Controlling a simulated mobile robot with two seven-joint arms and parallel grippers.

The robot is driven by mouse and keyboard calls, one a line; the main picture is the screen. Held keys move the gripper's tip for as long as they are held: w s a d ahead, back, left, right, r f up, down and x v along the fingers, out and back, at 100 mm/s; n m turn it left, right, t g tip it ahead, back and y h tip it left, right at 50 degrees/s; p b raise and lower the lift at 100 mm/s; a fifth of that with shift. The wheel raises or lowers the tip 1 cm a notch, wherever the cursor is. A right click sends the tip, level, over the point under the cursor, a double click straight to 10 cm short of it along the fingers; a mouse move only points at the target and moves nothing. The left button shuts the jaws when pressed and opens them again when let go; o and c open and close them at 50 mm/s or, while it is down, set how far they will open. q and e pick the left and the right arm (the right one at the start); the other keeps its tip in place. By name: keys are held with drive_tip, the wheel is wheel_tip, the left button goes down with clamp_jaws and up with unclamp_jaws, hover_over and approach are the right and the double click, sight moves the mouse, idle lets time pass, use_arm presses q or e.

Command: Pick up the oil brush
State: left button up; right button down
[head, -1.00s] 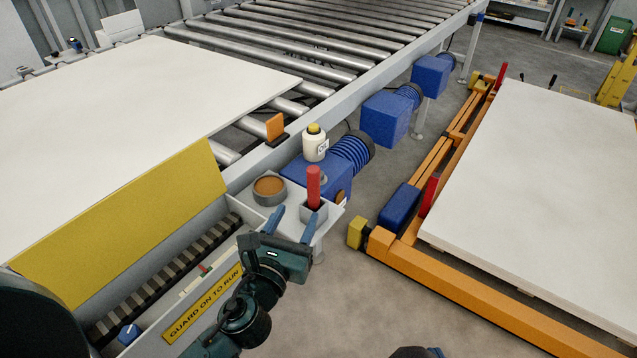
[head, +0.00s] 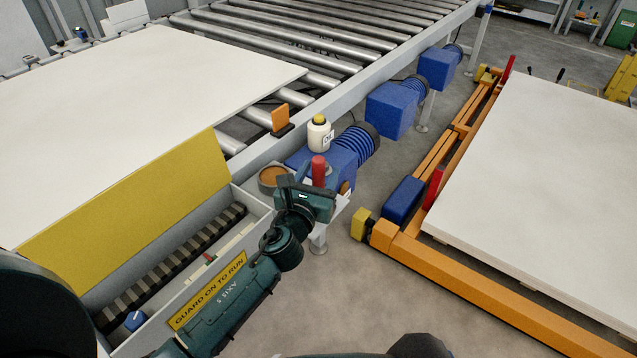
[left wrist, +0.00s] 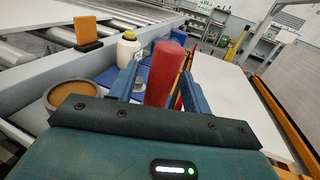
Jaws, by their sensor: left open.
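The oil brush (head: 318,168) shows as an upright red handle on the small ledge beside the conveyor. Its lower part and holder are hidden behind my left gripper (head: 312,188) in the head view. In the left wrist view, the red handle (left wrist: 166,68) stands between the two blue fingers of my left gripper (left wrist: 160,78), which is open. The handle appears slightly beyond the fingers' roots, and I cannot tell whether either finger touches it. My right gripper is not in view.
A round cup with brown contents (head: 272,176) and a white bottle with a yellow cap (head: 319,136) stand close by. A blue motor (head: 392,108) lies behind. The yellow guard (head: 130,200) is at left; an orange-framed pallet station (head: 455,268) is at right.

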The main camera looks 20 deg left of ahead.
use_arm(q)
drive_tip(key=shift+c, duration=0.5)
drive_tip(key=c, duration=0.9)
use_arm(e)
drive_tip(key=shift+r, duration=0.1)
use_arm(q)
drive_tip(key=shift+c, duration=0.2)
